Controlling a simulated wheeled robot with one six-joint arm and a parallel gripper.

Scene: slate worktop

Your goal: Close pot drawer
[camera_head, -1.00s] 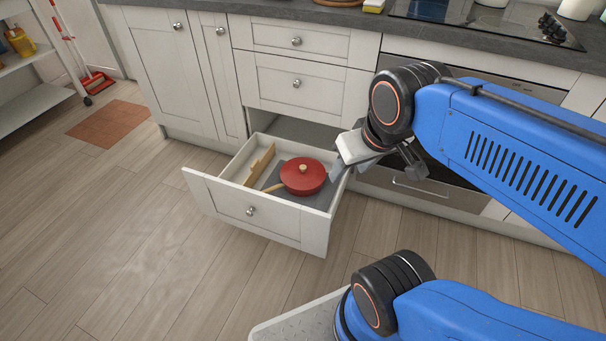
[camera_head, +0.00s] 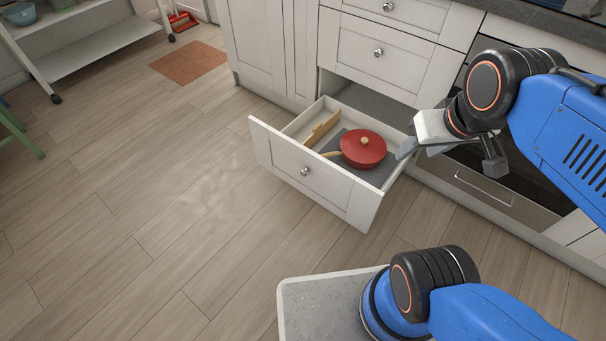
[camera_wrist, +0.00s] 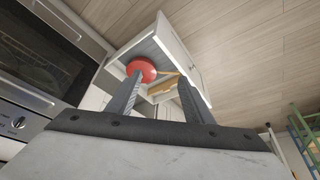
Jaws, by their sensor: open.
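The pot drawer (camera_head: 322,192) is the bottom drawer of the white cabinet and stands pulled far out, its front facing the open floor. Its round metal knob (camera_head: 305,171) is on the front panel. Inside lies a red lidded pot (camera_head: 363,148) with a wooden handle, beside a wooden divider (camera_head: 323,129). My gripper (camera_head: 405,150) is near the drawer's right side in the head view; whether it touches cannot be told. In the wrist view my gripper (camera_wrist: 160,97) is open and empty, with the drawer (camera_wrist: 186,60) and red pot (camera_wrist: 143,70) beyond its fingers.
An oven (camera_head: 490,185) with a bar handle is right of the drawer. Closed drawers (camera_head: 378,60) sit above it. The wooden floor (camera_head: 180,220) before the drawer is clear. A shelf cart (camera_head: 85,45) and an orange mat (camera_head: 189,64) are at the far left.

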